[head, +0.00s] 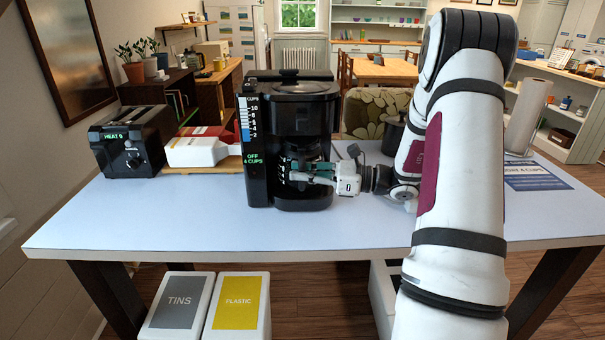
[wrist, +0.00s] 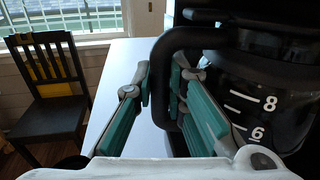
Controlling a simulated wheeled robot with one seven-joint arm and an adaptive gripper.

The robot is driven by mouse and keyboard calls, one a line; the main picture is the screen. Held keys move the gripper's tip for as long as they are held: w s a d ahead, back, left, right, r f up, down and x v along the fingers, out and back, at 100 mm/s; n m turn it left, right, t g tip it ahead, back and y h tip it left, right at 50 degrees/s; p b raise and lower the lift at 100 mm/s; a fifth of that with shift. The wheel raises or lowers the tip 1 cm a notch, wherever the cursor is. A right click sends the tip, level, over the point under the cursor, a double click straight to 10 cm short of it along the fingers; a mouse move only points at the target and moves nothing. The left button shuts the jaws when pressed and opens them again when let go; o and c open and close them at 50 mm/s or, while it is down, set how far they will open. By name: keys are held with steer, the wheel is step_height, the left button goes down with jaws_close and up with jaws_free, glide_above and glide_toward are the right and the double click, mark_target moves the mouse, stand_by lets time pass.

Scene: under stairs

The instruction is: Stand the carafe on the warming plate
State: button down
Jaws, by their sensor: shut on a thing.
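The black coffee maker (head: 257,150) stands on the table, its display reading "OFF 4 CUPS". My gripper (head: 298,174) reaches in from the right at the front of its bay. In the wrist view the carafe (wrist: 262,75) is dark glass with white marks 8 and 6. Its black handle (wrist: 160,75) passes between my teal-padded fingers (wrist: 160,95), which are shut on it.
A toaster (head: 128,145) and a white-and-red container (head: 200,150) on a board stand to the left. A dark pot (head: 392,135) stands behind my arm. A paper roll (head: 527,115) and a blue printed sheet (head: 536,177) are at the right. The table front (head: 170,222) is clear.

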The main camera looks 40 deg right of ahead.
steer(key=shift+f, duration=0.1)
steer(key=c, duration=1.6)
jaws_free()
